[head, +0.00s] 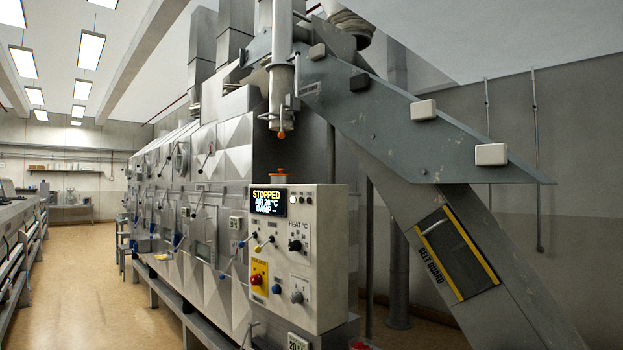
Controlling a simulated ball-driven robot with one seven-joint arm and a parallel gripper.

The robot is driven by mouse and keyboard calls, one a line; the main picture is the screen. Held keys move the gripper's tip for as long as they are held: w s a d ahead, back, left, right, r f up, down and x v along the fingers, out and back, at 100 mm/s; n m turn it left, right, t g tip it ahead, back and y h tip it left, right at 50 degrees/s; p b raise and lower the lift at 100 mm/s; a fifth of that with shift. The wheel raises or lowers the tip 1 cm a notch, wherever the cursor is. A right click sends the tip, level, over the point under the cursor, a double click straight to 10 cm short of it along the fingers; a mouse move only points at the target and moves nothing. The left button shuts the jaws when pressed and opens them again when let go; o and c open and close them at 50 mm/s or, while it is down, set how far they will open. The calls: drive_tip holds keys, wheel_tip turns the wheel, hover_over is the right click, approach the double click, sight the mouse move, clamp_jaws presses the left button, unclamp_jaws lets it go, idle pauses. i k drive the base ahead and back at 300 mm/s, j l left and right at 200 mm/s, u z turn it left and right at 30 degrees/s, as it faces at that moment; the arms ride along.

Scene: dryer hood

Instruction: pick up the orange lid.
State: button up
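A small orange, flat-topped piece (277,170) shows just above the top edge of the control box, near its left end; it looks like the orange lid. It seems to sit on a darker body below it, but the box's top edge and the small size make this hard to tell.
The control box (318,250) reads "STOPPED" and carries knobs and a red button (257,279). A sloping belt chute (400,125) rises at right. The steel dryer (200,190) fills the middle. Open floor (100,310) runs along the left, beside a long bench (20,240).

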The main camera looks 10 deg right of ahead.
sight(280, 170)
drive_tip(key=i+j+z, duration=0.2)
drive_tip(key=i+j, duration=0.3)
drive_tip(key=i, duration=0.3)
drive_tip(key=i+j+z, duration=0.2)
drive_tip(key=i+j, duration=0.35)
drive_tip(key=i, duration=0.15)
drive_tip(key=i+j, duration=0.1)
drive_tip(key=j, duration=0.3)
drive_tip(key=i+j+z, duration=0.1)
drive_tip(key=j, duration=0.25)
drive_tip(key=i+j, duration=0.1)
drive_tip(key=j, duration=0.3)
